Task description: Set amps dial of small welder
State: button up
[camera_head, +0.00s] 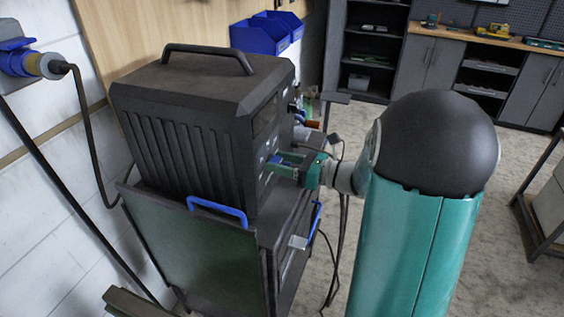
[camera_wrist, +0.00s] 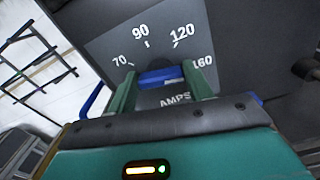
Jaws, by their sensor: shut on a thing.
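The small welder (camera_head: 190,130) is a dark grey ribbed box with a top handle, standing on a cart against the wall. Its front panel faces right in the head view. The wrist view shows the amps scale (camera_wrist: 150,45) with the marks 70, 90, 120 and 160 and the word AMPS. A blue amps dial (camera_wrist: 162,77) sits between my fingers below the scale. My gripper (camera_head: 283,165) reaches the welder's front from the right and is shut on the dial, also in the wrist view (camera_wrist: 160,85). The fingers partly hide the dial, and I cannot tell its exact setting.
The cart (camera_head: 262,235) has blue handles (camera_head: 217,211). Cables (camera_head: 338,225) hang close to my gripper. A blue plug (camera_head: 18,62) is on the left wall. Blue bins (camera_head: 262,35) and a workbench (camera_head: 500,38) stand at the back. The floor right of my arm is mostly clear.

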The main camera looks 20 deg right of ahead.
jog(key=o, duration=1)
jog(key=v, duration=1.4)
jog(key=shift+a, duration=0.1)
